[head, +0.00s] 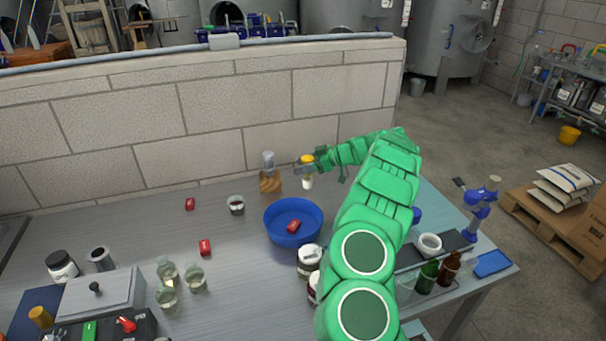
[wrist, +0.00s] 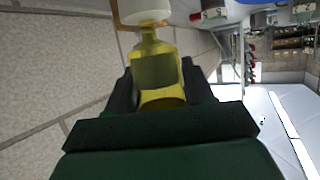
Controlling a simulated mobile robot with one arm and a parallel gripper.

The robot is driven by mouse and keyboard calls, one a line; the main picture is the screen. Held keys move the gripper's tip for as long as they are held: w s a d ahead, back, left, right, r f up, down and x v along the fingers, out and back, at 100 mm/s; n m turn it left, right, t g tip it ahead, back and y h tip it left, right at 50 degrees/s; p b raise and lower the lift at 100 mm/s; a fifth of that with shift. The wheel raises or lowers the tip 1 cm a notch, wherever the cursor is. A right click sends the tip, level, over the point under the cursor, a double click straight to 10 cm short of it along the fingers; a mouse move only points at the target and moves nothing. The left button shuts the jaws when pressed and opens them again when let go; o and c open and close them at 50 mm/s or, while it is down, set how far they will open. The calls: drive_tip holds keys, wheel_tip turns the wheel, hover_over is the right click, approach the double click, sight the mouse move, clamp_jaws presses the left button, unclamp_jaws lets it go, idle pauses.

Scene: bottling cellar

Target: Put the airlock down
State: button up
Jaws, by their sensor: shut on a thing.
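My gripper (head: 302,169) is shut on the yellow airlock (head: 307,159), above the back of the grey workbench near the wall. In the wrist view the airlock (wrist: 155,72) sits between the two dark fingers, yellow and see-through. A white piece (head: 308,183) shows just below the gripper in the head view; I cannot tell whether it is part of the airlock. A wooden block (head: 269,183) with a clear piece (head: 268,159) at its top stands just left of the gripper.
Lidded jars (head: 309,262) stand beside my arm. Bare bench (head: 130,225) lies at the left.

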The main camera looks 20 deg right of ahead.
drive_tip(key=shift+w+d+f, duration=0.1)
drive_tip(key=shift+w+f, duration=0.4)
drive_tip(key=shift+f, duration=1.55)
drive_tip(key=shift+f, duration=0.1)
drive_tip(key=o, duration=1)
drive_tip(key=shift+o, duration=0.2)
